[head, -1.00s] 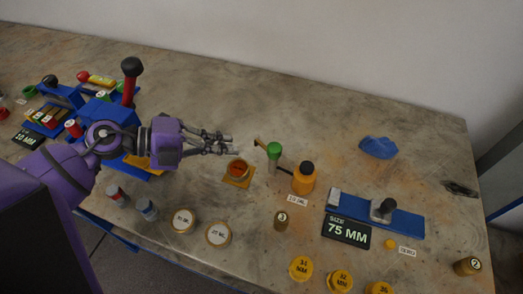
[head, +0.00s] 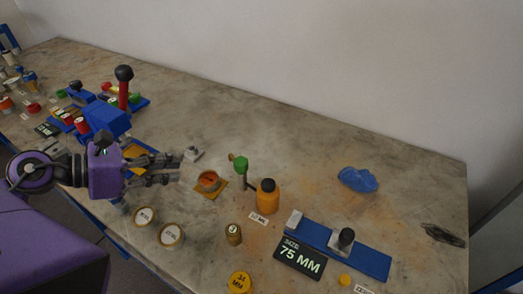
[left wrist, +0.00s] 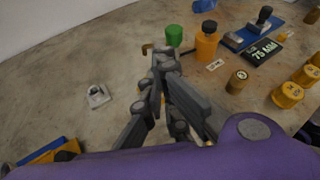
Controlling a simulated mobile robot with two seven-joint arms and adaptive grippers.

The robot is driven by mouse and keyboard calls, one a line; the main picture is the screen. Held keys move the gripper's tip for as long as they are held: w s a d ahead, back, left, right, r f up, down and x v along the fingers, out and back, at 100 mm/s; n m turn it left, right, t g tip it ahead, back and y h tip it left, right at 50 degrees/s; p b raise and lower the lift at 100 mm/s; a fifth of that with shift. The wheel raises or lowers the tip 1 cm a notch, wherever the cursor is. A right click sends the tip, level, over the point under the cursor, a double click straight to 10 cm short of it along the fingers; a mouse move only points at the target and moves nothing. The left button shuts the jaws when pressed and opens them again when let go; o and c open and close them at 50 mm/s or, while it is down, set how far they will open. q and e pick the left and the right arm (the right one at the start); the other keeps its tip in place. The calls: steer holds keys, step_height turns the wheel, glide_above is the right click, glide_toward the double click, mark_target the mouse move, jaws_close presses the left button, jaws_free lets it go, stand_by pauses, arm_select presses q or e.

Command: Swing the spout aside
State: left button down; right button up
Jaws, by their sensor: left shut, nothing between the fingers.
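A green-capped post (head: 241,163) stands at mid-table, with a short brass-coloured spout (head: 231,157) at its upper left. The spout (left wrist: 147,48) and green cap (left wrist: 174,34) also show in the left wrist view, beyond the fingers. An orange bottle with a black cap (head: 267,197) stands just right of the post. An orange cup (head: 208,180) sits on a small square plate, left of and nearer than the post. My left gripper (head: 180,170) is shut and empty, left of the cup and apart from the spout. It also shows in the left wrist view (left wrist: 163,62). My right gripper is out of view.
A small grey block (head: 193,154) stands just beyond the gripper. A blue press with a black-knobbed red lever (head: 124,90) is at the left. Round labelled lids (head: 172,236) lie in front. A blue rail fixture (head: 360,257) is at the right. The back of the table is mostly clear.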

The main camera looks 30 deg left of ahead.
mark_target(237, 162)
arm_select(q)
steer(key=shift+m, duration=0.6)
steer(key=x, duration=0.8)
steer(key=p+x, duration=0.1)
steer(key=x, duration=0.3)
steer(key=shift+w+a+f, duration=0.1)
steer(key=shift+w+f, duration=0.1)
steer(key=shift+w, duration=0.2)
steer(key=shift+w+d+f, duration=0.35)
steer(key=shift+w, duration=0.1)
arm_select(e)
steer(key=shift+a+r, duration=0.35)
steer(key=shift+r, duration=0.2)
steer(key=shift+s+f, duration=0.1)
